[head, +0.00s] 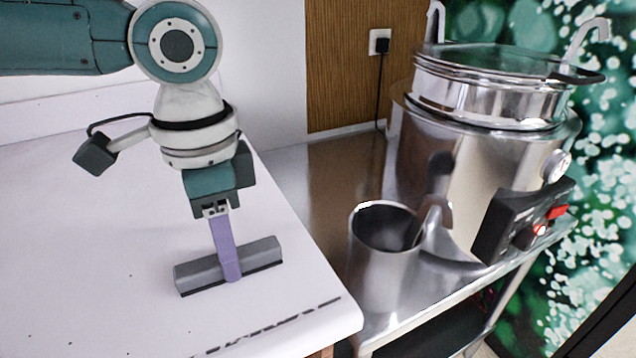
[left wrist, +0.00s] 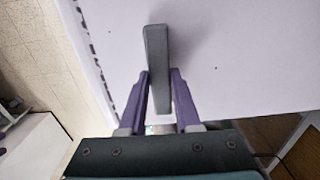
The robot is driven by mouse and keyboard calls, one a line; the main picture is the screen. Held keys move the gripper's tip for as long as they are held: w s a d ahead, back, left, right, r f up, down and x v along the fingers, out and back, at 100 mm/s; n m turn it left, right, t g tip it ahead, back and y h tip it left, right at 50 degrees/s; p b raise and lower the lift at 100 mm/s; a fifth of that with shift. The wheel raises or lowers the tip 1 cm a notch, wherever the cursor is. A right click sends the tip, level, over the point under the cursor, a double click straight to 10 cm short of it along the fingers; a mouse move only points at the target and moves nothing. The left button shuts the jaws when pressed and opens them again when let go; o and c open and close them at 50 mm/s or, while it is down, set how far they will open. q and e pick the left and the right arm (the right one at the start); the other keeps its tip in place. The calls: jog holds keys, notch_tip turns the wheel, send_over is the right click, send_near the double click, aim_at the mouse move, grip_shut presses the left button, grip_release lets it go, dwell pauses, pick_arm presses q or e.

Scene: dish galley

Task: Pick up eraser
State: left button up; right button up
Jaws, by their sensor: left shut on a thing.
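The eraser (head: 196,275) is a long grey block with a dark lower edge. It is on or just above the white table top, near its front right part; I cannot tell whether it touches the surface. My left gripper (head: 231,268) comes down from above, with its purple fingers shut across the middle of the eraser. In the left wrist view the eraser (left wrist: 156,55) sticks out between the two purple fingers (left wrist: 160,88). My right gripper is not in view.
The white table top (head: 90,220) is mostly clear. To its right, a lower metal counter (head: 320,180) holds a steel cup (head: 378,265) with a utensil in it and a large steel cooker (head: 440,165) with a lidded pot (head: 490,90). A socket (head: 379,42) is on the wall.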

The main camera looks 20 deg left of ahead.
pick_arm(q)
jog(key=shift+r, duration=0.15)
grip_shut()
notch_tip(320, 180, up, 20)
jog(key=p, duration=0.3)
jog(key=shift+o, duration=2.2)
grip_release()
grip_shut()
